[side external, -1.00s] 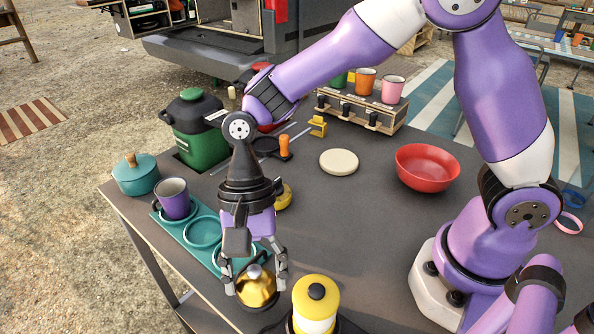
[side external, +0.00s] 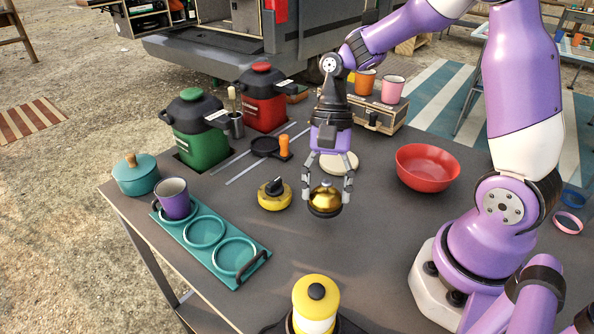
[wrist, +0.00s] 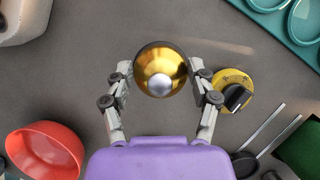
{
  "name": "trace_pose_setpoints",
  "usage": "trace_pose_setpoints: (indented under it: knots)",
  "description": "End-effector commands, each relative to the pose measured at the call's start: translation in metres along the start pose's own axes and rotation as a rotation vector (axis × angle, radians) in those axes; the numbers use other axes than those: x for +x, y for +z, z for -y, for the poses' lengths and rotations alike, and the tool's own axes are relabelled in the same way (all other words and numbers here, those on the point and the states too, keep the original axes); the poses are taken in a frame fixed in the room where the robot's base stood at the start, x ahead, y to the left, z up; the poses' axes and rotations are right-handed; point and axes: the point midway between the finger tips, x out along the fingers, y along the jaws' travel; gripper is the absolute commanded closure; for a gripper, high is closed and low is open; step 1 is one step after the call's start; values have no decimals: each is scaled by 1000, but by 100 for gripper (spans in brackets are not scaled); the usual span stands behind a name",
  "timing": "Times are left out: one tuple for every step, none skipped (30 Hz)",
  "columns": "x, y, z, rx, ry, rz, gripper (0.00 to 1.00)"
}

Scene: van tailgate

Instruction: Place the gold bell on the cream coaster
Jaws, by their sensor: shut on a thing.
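The gold bell (side external: 325,200) is a shiny dome with a dark base and a silver knob on top. My gripper (side external: 327,194) is shut on it, one finger on each side, and holds it upright above the table. In the wrist view the bell (wrist: 161,72) sits between the fingertips of my gripper (wrist: 161,82). The cream coaster (side external: 339,163) is a flat round disc on the table, behind the bell in the side view and partly hidden by my gripper. The coaster does not show in the wrist view.
A yellow timer (side external: 275,197) with a black knob stands left of the bell. A red bowl (side external: 427,168) stands right of the coaster. A teal tray (side external: 262,262) with a purple mug (side external: 174,199) is at the left, and a yellow-topped lantern (side external: 316,303) in front.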

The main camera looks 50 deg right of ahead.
Motion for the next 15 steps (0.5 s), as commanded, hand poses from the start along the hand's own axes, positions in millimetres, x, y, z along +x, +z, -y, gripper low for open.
trace_pose_setpoints:
  knots:
    - [-9, -6, 4, 102, -48, -3, 82]
    - [-15, -9, 6, 174, -78, -4, 82]
    - [-24, -13, 10, 274, -122, -4, 82]
    - [-30, -16, 12, 352, -155, -5, 82]
    - [-37, -19, 14, 431, -188, -4, 82]
    - [-46, -22, 17, 535, -233, -5, 82]
    - [-53, -25, 19, 612, -265, -5, 82]
    - [-60, -27, 20, 685, -296, -4, 82]
    - [-69, -30, 22, 780, -337, -4, 82]
    - [-75, -32, 23, 846, -363, -4, 82]
    - [-80, -34, 24, 907, -388, -4, 82]
    - [-87, -37, 25, 983, -419, -4, 82]
    - [-92, -38, 26, 1032, -439, -3, 82]
    - [-96, -39, 26, 1075, -457, -3, 82]
    - [-101, -41, 27, 1124, -476, -3, 82]
